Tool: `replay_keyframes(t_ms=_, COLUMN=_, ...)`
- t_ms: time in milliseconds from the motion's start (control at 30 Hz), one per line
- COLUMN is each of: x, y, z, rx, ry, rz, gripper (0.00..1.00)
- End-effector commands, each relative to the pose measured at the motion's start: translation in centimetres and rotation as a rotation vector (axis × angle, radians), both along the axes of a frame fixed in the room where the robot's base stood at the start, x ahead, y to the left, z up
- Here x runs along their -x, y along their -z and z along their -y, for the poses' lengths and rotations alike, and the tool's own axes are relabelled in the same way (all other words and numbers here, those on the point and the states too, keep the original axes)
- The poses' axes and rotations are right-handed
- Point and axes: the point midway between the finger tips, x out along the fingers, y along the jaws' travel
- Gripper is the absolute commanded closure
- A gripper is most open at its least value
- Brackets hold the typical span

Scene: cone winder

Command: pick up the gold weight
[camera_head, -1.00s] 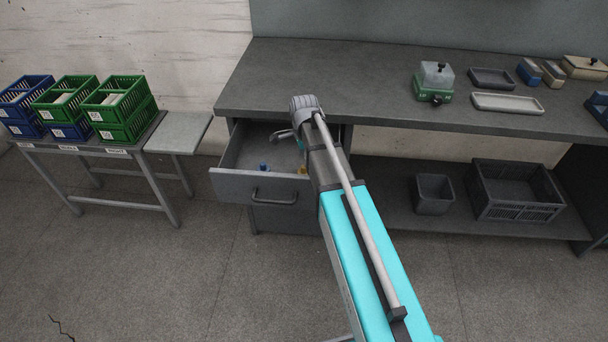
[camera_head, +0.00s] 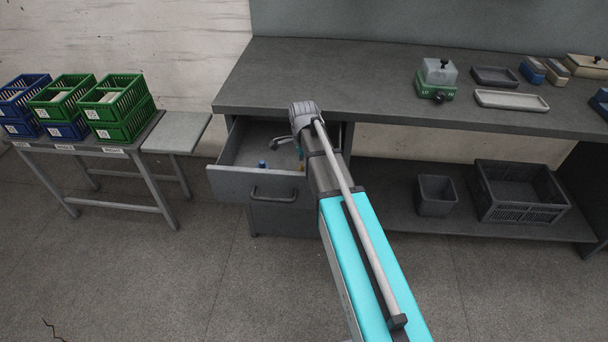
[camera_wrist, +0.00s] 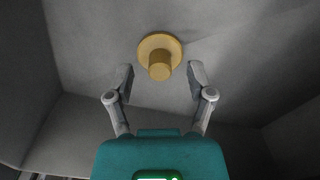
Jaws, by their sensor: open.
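The gold weight (camera_wrist: 160,52) shows in the wrist view as a round flanged piece with a knob. It rests on the grey floor of the open drawer (camera_head: 235,185). My gripper (camera_wrist: 160,78) is open and empty, with one finger to each side just short of the weight. A gap is left between the fingertips and the weight. In the head view my gripper (camera_head: 287,139) is over the drawer, partly hidden by my arm. The weight cannot be made out clearly there.
A small blue item (camera_head: 262,164) lies in the drawer. The workbench (camera_head: 330,75) stands directly behind and above the drawer. A green scale (camera_head: 436,82) and grey trays stand on the bench to the right. Crates (camera_head: 118,105) stand on a table at the left.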

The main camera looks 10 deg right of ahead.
Motion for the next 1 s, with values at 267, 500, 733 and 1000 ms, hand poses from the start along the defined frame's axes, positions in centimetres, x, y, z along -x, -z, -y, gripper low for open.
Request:
replay_keyframes(t_ms=267, x=0.0, y=1.6, z=0.0, rx=0.0, ry=0.0, rz=0.0, gripper=0.31)
replay_keyframes(t_ms=500, x=0.0, y=1.56, z=0.0, rx=0.0, ry=0.0, rz=0.0, gripper=0.31)
replay_keyframes(t_ms=733, x=0.0, y=1.56, z=0.0, rx=0.0, ry=0.0, rz=0.0, gripper=0.31)
replay_keyframes(t_ms=1000, x=0.0, y=1.56, z=0.0, rx=0.0, ry=0.0, rz=0.0, gripper=0.51)
